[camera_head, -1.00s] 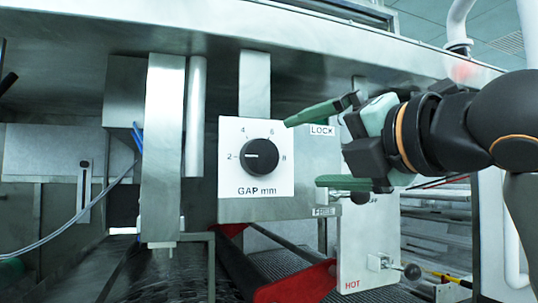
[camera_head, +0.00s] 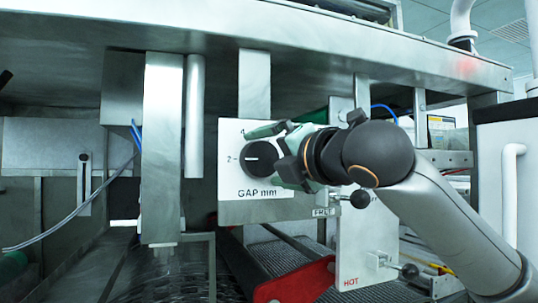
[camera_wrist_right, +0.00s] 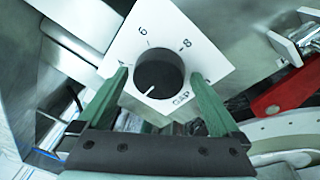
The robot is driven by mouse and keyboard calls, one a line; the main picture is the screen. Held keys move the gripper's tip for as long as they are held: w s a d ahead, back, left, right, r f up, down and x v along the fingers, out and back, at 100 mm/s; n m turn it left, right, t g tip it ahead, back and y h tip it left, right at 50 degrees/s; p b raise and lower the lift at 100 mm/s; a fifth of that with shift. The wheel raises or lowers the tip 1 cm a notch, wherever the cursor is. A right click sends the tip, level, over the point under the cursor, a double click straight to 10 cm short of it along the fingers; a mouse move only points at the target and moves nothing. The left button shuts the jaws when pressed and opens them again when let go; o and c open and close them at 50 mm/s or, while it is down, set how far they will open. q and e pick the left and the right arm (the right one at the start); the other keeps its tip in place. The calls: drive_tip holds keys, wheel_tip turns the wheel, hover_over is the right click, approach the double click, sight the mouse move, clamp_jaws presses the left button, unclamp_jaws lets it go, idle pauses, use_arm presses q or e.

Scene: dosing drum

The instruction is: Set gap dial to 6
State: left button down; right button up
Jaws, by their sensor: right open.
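The gap dial is a round black knob (camera_head: 257,159) with a white pointer line on a white plate (camera_head: 228,185) marked "GAP mm". In the head view the pointer aims left, at the 2. The gripper hides the 6 and 8 there. My right gripper (camera_head: 270,158) is open at the dial, coming from the right. In the right wrist view the knob (camera_wrist_right: 158,74) lies between the two green fingers (camera_wrist_right: 160,74), with visible space on the sides; contact cannot be told. The 6 and 8 show beyond the knob there. My left gripper is not in view.
A black ball-ended lever (camera_head: 360,199) sticks out right of the dial plate, beside a "FREE" label. A lower lever (camera_head: 409,271) is on the panel marked "HOT" (camera_head: 350,255). A metal post (camera_head: 162,150) stands left of the dial. A red bar (camera_head: 295,282) runs below.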

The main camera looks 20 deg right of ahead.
drive_tip(key=c, duration=1.2)
drive_tip(key=m, duration=0.2)
drive_tip(key=m+b, duration=0.1)
drive_tip(key=m, duration=0.1)
drive_tip(key=m+t+b, duration=0.1)
drive_tip(key=shift+a+f+m, duration=0.1)
drive_tip(key=shift+f+m, duration=0.2)
drive_tip(key=shift+m, duration=0.1)
drive_tip(key=m+b, duration=0.1)
drive_tip(key=m, duration=0.3)
drive_tip(key=m+t+h+b, duration=0.1)
drive_tip(key=m, duration=0.3)
drive_tip(key=shift+a+f, duration=0.15)
drive_tip(key=m+h+b, duration=0.1)
drive_tip(key=m, duration=0.2)
drive_tip(key=m+h+b, duration=0.1)
drive_tip(key=m, duration=0.2)
drive_tip(key=shift+a+m, duration=0.15)
drive_tip(key=shift+m, duration=0.15)
drive_tip(key=m+h, duration=0.1)
drive_tip(key=m, duration=0.2)
drive_tip(key=m+b, duration=0.1)
drive_tip(key=m, duration=0.2)
drive_tip(key=shift+a+h, duration=0.1)
drive_tip(key=shift+h, duration=0.3)
drive_tip(key=shift+m, duration=0.4)
